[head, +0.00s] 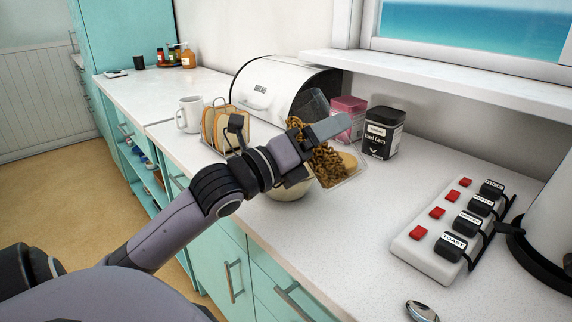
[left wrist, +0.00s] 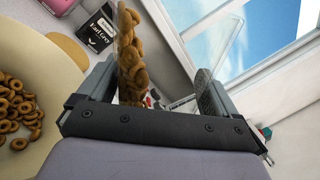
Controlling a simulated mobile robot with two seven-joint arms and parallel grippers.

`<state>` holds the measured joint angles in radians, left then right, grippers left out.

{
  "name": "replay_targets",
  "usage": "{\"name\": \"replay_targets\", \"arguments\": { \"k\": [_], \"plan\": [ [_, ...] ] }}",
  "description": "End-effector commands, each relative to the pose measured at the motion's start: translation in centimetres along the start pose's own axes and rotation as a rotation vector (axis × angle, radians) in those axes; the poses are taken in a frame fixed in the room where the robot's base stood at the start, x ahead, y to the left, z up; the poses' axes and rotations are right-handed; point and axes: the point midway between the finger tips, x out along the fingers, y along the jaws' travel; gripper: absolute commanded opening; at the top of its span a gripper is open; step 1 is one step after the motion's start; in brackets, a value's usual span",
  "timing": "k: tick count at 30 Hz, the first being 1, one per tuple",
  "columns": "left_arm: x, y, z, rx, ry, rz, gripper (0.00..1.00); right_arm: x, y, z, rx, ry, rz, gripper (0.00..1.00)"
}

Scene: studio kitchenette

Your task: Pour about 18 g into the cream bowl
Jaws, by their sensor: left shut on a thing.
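My left gripper (head: 316,150) is shut on a clear container (head: 345,177) of brown ring-shaped cereal (head: 326,163). The container is strongly tilted above the counter, beside and over the cream bowl (head: 289,191). My gripper and arm hide much of the bowl in the head view. In the left wrist view, the cream bowl (left wrist: 58,82) is at the left and has several cereal rings (left wrist: 18,110) inside. The cereal in the container (left wrist: 131,58) shows between my fingers (left wrist: 155,88). I cannot tell whether rings are falling now. My right gripper is not in view.
Behind the bowl are a toast rack (head: 222,127), a white bread bin (head: 268,93), a pink tin (head: 350,112) and an Earl Grey tin (head: 383,132). A switch strip (head: 447,232) and a spoon (head: 421,311) are at the right. The counter between is clear.

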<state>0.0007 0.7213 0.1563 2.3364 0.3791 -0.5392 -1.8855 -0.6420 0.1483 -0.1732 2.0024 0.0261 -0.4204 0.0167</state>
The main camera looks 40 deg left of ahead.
Motion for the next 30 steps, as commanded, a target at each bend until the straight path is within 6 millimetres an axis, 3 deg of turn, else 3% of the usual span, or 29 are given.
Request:
{"name": "replay_targets", "arguments": {
  "k": [30],
  "plan": [
    [0.7,-3.2,-0.9,0.714,0.163,-0.002,0.48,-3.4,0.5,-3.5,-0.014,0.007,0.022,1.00]
  ]
}}
